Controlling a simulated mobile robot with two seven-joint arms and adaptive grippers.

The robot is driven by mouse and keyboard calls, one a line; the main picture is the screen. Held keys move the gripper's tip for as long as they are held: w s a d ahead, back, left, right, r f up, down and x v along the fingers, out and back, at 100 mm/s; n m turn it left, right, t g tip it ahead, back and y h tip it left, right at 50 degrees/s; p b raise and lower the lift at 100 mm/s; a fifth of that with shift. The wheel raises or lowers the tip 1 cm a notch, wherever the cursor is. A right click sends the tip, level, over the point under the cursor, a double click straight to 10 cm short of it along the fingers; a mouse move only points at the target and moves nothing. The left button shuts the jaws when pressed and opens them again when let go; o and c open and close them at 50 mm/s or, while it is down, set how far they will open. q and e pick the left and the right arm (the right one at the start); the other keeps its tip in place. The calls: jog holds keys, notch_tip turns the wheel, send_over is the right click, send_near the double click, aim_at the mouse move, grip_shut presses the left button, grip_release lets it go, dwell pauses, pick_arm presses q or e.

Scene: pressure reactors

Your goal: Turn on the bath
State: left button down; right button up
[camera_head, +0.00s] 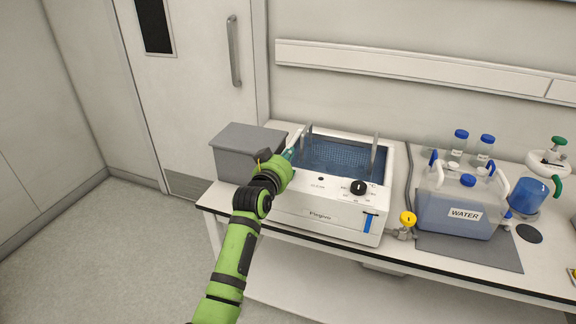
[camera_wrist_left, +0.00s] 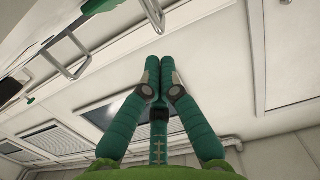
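The bath (camera_head: 330,213) is a white box on the bench with blue water inside and metal uprights at its sides. Its front panel has a black dial (camera_head: 358,187) with markings, a small dark round spot (camera_head: 321,178) and a blue vertical strip (camera_head: 369,222). My left gripper (camera_head: 292,151) is at the bath's left front corner, with my green arm reaching up from below; it hides part of that corner. In the wrist view its two green fingers (camera_wrist_left: 160,64) meet at the tips with nothing visible between them. My right gripper is not in view.
A grey box (camera_head: 245,136) stands left of the bath, close to my gripper. A yellow knob (camera_head: 407,218) is right of it. A clear WATER container (camera_head: 460,225) stands on a grey mat (camera_head: 490,256), with blue-capped bottles (camera_head: 460,140) behind. The floor left of the bench is clear.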

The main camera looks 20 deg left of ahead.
pick_arm(q)
jog(key=shift+w+f, duration=0.15)
jog(key=shift+f, duration=1.85)
jog(key=shift+r+p, duration=0.1)
jog(key=shift+p, duration=0.35)
jog(key=g+p, duration=0.1)
jog(key=p, duration=0.1)
jog(key=g+p, duration=0.1)
jog(key=p, duration=0.2)
jog(key=shift+w, duration=0.3)
jog(key=shift+f, duration=0.45)
jog(key=r+p, duration=0.3)
jog(key=r, duration=0.1)
jog(key=shift+w, duration=0.3)
jog(key=shift+s, duration=0.3)
jog(key=r+b+v, duration=0.1)
jog(key=v, duration=0.8)
